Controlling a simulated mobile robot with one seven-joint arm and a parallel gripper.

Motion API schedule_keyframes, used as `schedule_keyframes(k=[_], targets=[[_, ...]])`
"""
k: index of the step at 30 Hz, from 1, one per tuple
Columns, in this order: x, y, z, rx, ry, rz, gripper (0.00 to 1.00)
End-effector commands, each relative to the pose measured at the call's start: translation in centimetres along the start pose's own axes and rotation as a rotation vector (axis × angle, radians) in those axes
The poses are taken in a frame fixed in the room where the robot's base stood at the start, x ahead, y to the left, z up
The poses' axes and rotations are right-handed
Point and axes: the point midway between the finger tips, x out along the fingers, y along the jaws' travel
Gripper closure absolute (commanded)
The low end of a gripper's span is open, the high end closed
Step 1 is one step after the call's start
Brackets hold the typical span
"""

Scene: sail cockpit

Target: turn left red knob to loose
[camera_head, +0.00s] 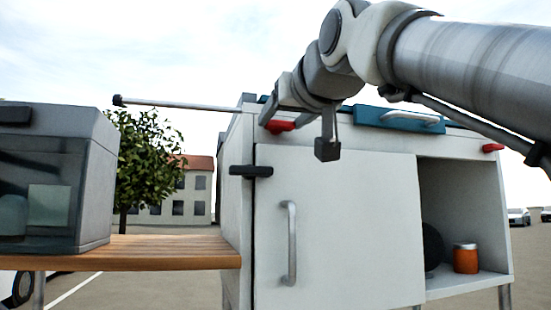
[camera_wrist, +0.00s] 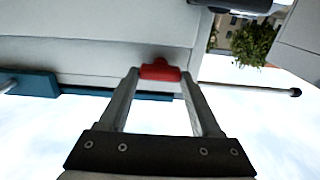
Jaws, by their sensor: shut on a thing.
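The left red knob (camera_head: 280,126) sits on the upper front edge of the white cabinet, towards its left end. My gripper (camera_head: 272,117) reaches it from above. In the wrist view the red knob (camera_wrist: 160,70) lies between the two fingertips of my gripper (camera_wrist: 160,76), with a finger on each side. The gripper is shut on the knob. The fingers hide part of it in the head view. I cannot tell how far the knob is turned.
The cabinet (camera_head: 350,220) has a vertical door handle (camera_head: 290,243), a black latch (camera_head: 250,171) and an open compartment with an orange jar (camera_head: 465,258). Another red knob (camera_head: 492,147) is at right. A teal handled piece (camera_head: 385,117) lies on top. A wooden bench (camera_head: 170,252) adjoins at left.

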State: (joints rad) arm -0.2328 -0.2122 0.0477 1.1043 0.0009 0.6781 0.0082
Motion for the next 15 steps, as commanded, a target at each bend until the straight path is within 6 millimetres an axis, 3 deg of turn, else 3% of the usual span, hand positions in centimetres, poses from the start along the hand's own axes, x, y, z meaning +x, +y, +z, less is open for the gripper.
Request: schedule_keyframes(k=[8,15], targets=[[-0.01,-0.02,0.01,-0.062,-0.001,0.0,0.91],[0.0,-0.12,0.02,-0.224,-0.001,-0.001,0.91]])
